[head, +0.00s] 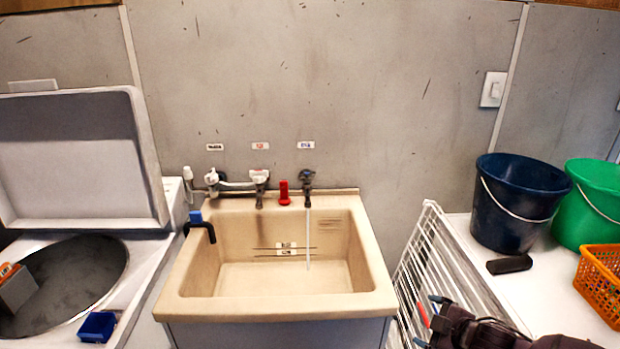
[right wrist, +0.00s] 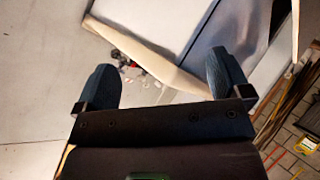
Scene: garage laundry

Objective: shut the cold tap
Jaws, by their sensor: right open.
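The cold tap (head: 307,181) is the dark tap at the right of the row on the wall, under a label with blue print (head: 306,145). A thin stream of water (head: 308,238) runs from it into the beige sink (head: 185,290). My right gripper (head: 430,321) is at the lower right in the head view, apart from the tap, right of the sink and near the white rack. In the right wrist view its two fingers (right wrist: 163,80) are spread with nothing held between them. My left gripper is not in view.
A white tap (head: 260,178), another white tap (head: 212,178) and a red object (head: 284,193) stand left of the cold tap. A white wire rack (head: 430,260) stands right of the sink. Buckets (head: 515,200) and an orange basket (head: 600,280) are farther right.

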